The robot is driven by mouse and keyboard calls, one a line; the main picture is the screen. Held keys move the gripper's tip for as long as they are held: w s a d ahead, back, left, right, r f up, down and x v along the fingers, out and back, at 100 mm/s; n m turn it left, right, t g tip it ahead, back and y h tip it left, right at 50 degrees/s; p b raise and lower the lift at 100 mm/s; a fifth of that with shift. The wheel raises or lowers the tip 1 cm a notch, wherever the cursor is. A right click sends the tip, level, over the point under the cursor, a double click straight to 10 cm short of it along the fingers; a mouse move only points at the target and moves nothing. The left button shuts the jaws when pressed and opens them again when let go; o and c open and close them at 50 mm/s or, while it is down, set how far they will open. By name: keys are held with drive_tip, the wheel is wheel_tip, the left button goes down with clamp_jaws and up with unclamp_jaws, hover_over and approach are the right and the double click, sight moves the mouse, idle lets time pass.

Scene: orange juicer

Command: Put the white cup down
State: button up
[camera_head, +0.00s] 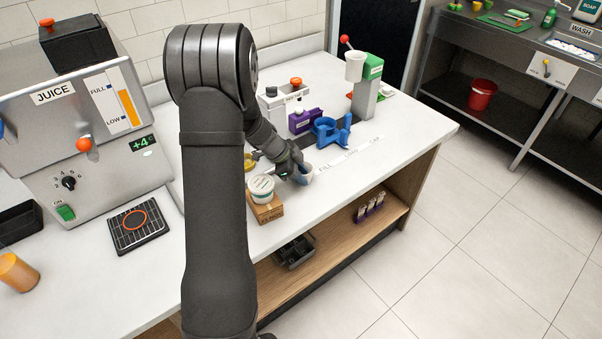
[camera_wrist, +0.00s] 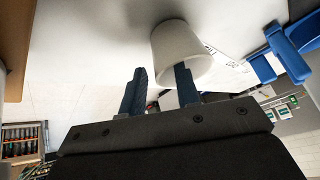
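The white cup (camera_wrist: 178,45) shows in the wrist view with its open mouth towards me. One finger of my gripper (camera_wrist: 160,84) reaches into the cup's mouth, and the other is outside the cup. The fingers are apart, with a clear gap between them. In the head view the cup (camera_head: 305,175) is partly hidden behind my gripper (camera_head: 293,172), at the counter's front edge near the printed labels. The cup seems upright on the white counter (camera_head: 400,135), but I cannot tell whether its base touches.
A wooden block (camera_head: 266,208) with a white-lidded tub (camera_head: 262,187) stands close left of the gripper. A blue holder (camera_head: 328,133) and a purple box (camera_head: 304,121) stand behind. Another white cup (camera_head: 355,66) is up at the green-topped stand. The counter right of the labels is clear.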

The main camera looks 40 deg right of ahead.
drive_tip(key=shift+r, duration=0.1)
drive_tip(key=shift+w+a+r, duration=0.1)
drive_tip(key=shift+r, duration=0.25)
drive_tip(key=v, duration=1.1)
drive_tip(key=shift+a, duration=0.15)
drive_tip(key=x, duration=1.2)
drive_tip(key=shift+f, duration=0.15)
wheel_tip(320, 180, up, 3)
drive_tip(key=shift+r, duration=0.6)
drive_tip(key=shift+f, duration=0.1)
